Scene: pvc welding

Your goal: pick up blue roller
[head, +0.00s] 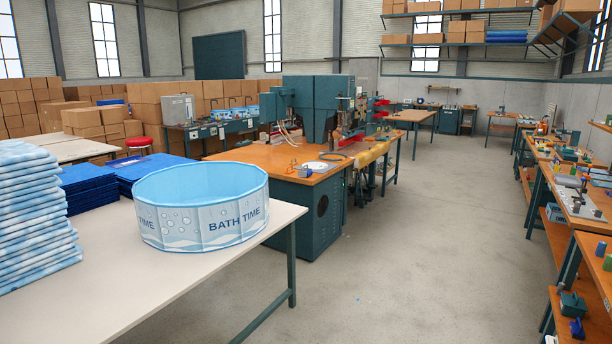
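Neither of my grippers shows in the head view. I cannot make out a blue roller for certain. Small blue items stand on the long wooden workbench (568,212) along the right side, but they are too small to tell apart. A small blue item (577,330) is on the lower shelf at the bottom right, beside a dark green tool (571,304). A grey and blue tool (305,170) lies on the wooden top of the machine table (262,157) in the middle.
A teal machine (313,105) stands mid-room. The concrete floor (440,240) between machine and right benches is clear.

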